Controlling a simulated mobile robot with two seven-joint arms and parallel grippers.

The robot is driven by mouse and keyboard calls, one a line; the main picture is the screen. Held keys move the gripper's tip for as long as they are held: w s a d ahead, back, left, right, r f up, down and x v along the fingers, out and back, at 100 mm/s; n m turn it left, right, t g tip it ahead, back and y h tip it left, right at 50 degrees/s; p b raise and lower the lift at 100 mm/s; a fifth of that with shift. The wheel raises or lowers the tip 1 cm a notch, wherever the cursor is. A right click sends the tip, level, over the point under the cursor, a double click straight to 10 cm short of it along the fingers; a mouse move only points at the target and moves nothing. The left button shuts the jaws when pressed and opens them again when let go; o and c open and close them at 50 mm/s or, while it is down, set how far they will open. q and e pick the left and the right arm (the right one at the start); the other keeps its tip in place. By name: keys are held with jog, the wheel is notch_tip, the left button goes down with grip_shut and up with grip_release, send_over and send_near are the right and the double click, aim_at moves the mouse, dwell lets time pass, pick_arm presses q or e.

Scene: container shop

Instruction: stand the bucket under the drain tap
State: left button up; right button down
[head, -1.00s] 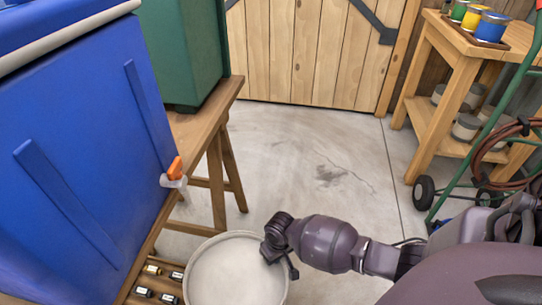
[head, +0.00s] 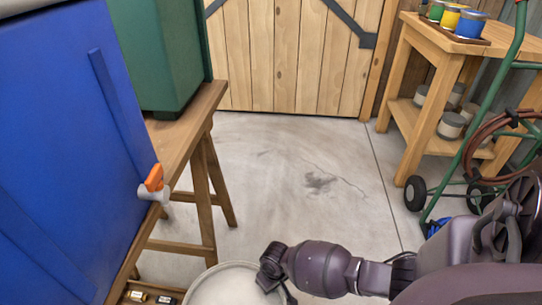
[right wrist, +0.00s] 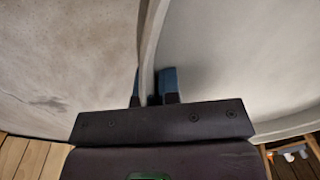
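A pale grey bucket (head: 225,288) shows at the bottom edge of the head view, its lower part cut off. My right gripper (head: 285,285) is at the right side of its rim. In the right wrist view the rim (right wrist: 150,50) runs between the blue pads of my right gripper (right wrist: 152,84), which is shut on it. The drain tap (head: 154,190), white with an orange handle, is on the blue container (head: 60,130), above and left of the bucket in the head view. It also shows at the lower right of the right wrist view (right wrist: 290,152). My left gripper is out of view.
A wooden stand (head: 205,170) carries the blue and green (head: 160,60) containers; its legs are near the bucket. Small labelled items (head: 150,297) lie on a low shelf. A hose cart (head: 470,160) and wooden bench (head: 410,110) stand right. The middle floor is clear.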

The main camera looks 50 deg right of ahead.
jog(key=shift+w+r, duration=0.15)
jog(key=c, duration=1.8)
grip_release()
jog(key=shift+f, duration=0.25)
jog(key=o, duration=0.5)
jog(key=shift+c, duration=0.2)
jog(key=r+p, duration=0.1)
jog(key=r, duration=0.2)
jog(key=r+p, duration=0.1)
jog(key=r, duration=0.2)
jog(key=shift+w+d+r+p, duration=0.15)
jog(key=shift+w+d+p, duration=0.05)
jog(key=shift+p, duration=0.2)
pick_arm(q)
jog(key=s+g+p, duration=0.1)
jog(key=p, duration=0.1)
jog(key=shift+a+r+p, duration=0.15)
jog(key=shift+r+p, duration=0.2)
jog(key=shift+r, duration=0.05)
pick_arm(e)
notch_tip(320, 180, up, 6)
jog(key=shift+s+d, duration=0.25)
jog(key=shift+s, duration=0.15)
